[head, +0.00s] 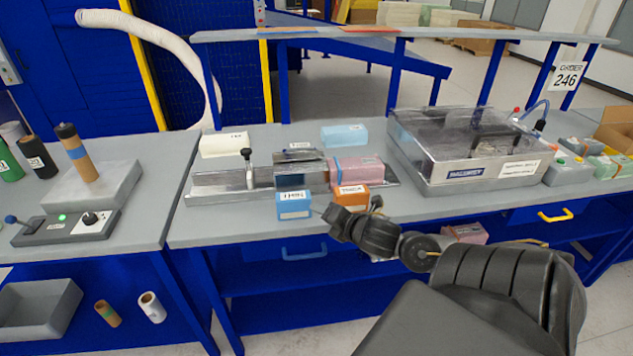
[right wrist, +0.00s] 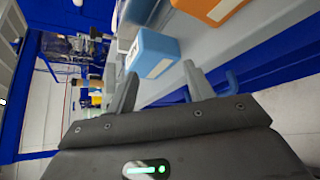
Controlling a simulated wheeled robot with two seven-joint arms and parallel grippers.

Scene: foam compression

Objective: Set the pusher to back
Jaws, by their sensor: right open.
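The pusher is most likely the upright post with a black knob (head: 247,160) on the left part of a grey metal channel (head: 215,190). A pink block (head: 357,171) with a blue strap sits at the channel's right end, beside a raised grey metal part (head: 300,165). My right gripper (head: 356,208) is at the table's front edge, right of and in front of the pusher and apart from it. In the right wrist view its two fingers (right wrist: 160,82) are spread with nothing between them. My left gripper is not in view.
A metal machine with a clear cover (head: 465,175) stands right. White (head: 222,145) and light-blue blocks (head: 344,134) lie behind.

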